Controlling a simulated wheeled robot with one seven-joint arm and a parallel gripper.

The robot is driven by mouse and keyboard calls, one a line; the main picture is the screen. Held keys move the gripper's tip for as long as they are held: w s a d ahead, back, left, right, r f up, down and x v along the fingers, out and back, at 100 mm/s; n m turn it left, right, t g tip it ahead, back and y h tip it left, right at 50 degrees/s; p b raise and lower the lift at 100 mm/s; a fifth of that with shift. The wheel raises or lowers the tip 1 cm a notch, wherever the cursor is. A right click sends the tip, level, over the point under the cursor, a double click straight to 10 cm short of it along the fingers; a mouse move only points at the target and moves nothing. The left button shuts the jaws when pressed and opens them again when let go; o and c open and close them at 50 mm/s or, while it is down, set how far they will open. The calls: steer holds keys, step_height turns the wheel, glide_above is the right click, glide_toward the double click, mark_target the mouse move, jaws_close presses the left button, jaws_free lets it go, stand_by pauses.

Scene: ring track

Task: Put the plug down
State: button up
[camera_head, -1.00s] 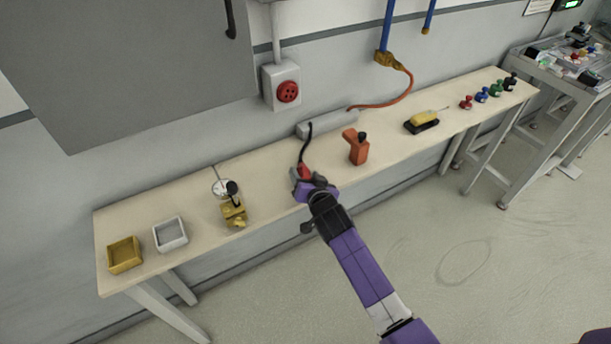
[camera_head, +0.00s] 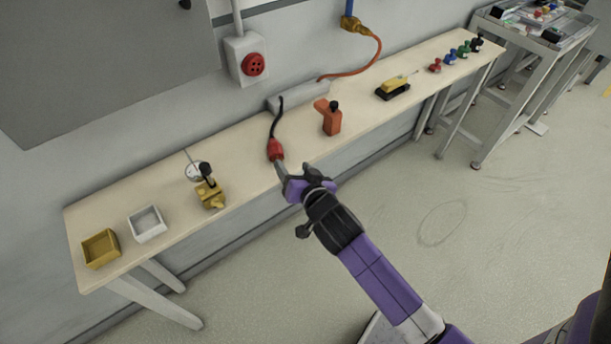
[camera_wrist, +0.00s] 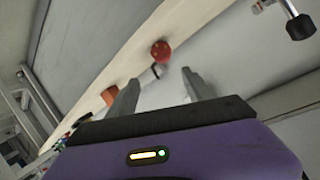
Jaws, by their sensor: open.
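The red plug (camera_head: 275,149) is on the pale bench (camera_head: 240,142), on a black cable that runs back to a grey power strip (camera_head: 298,96). In the wrist view the plug (camera_wrist: 161,51) is a round red shape beyond the fingertips, with a short dark piece beside it. My gripper (camera_head: 281,168) is at the front edge of the bench, just in front of the plug. In the wrist view my gripper (camera_wrist: 158,80) has its fingers spread, with nothing between them.
An orange tool (camera_head: 331,118) stands right of the plug. Left are a yellow device with a dial (camera_head: 209,193), a white tray (camera_head: 148,237) and a yellow tray (camera_head: 117,249). A yellow-black device (camera_head: 393,89) lies farther right. The bench around the plug is clear.

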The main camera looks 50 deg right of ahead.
steer(key=s+a+f+n+t+y, duration=0.1)
steer(key=s+a+f+n+y, duration=0.1)
steer(key=s+a+n, duration=0.4)
steer(key=s+a+r+n+y, duration=0.1)
steer(key=s+a+r, duration=0.3)
steer(key=s, duration=0.3)
steer(key=s+a+r+n+t+y, duration=0.1)
steer(key=s+a+r+n+y, duration=0.1)
steer(key=s, duration=0.6)
steer(key=s+a+r+n+y, duration=0.1)
steer(key=s+a+r, duration=0.4)
steer(key=s+a, duration=0.2)
steer(key=shift+s+r+n+t+y, duration=0.35)
steer(key=shift+s+n+t+y, duration=0.05)
steer(key=shift+s, duration=0.25)
steer(key=shift+o, duration=0.4)
